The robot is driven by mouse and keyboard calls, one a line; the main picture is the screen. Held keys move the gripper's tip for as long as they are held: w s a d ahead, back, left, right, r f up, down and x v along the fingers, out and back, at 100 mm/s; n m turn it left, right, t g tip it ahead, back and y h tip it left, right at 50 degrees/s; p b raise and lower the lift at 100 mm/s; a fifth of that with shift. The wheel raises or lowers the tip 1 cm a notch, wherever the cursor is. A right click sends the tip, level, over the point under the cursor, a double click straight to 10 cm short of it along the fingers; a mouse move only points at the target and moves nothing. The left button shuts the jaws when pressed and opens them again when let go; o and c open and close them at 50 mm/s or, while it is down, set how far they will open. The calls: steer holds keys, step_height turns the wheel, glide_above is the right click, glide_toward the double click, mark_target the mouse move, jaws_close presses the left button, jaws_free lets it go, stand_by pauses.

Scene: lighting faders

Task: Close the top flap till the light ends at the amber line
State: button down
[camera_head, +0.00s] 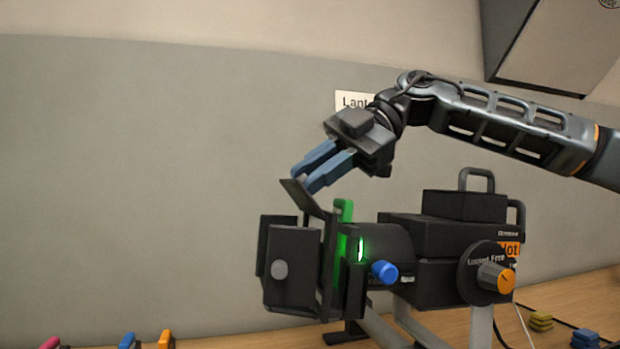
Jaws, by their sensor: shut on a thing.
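The black lantern (455,235) stands on the bench, its front turned to the left. Its top flap (304,200) is a dark plate tilted up from the front frame. My gripper (304,184), with blue fingers, reaches down from the upper right and is shut on the flap's upper edge. The side flap (291,268) with a grey round knob stands at the front. Green light glows at the frame behind the flaps. Neither the amber line nor the edge of the light shows in this view.
A blue knob (385,272) and an orange dial knob (496,278) stick out of the lantern's near side. Small blocks (586,338) lie at the right, and several coloured pieces at the lower left.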

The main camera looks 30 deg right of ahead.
steer(key=shift+d+y, duration=0.1)
steer(key=shift+y, duration=0.2)
steer(key=c, duration=1.1)
jaws_free()
steer(key=shift+o, duration=0.2)
steer(key=v, duration=0.7)
steer(key=shift+s+d+r, duration=0.2)
steer(key=shift+d, duration=0.1)
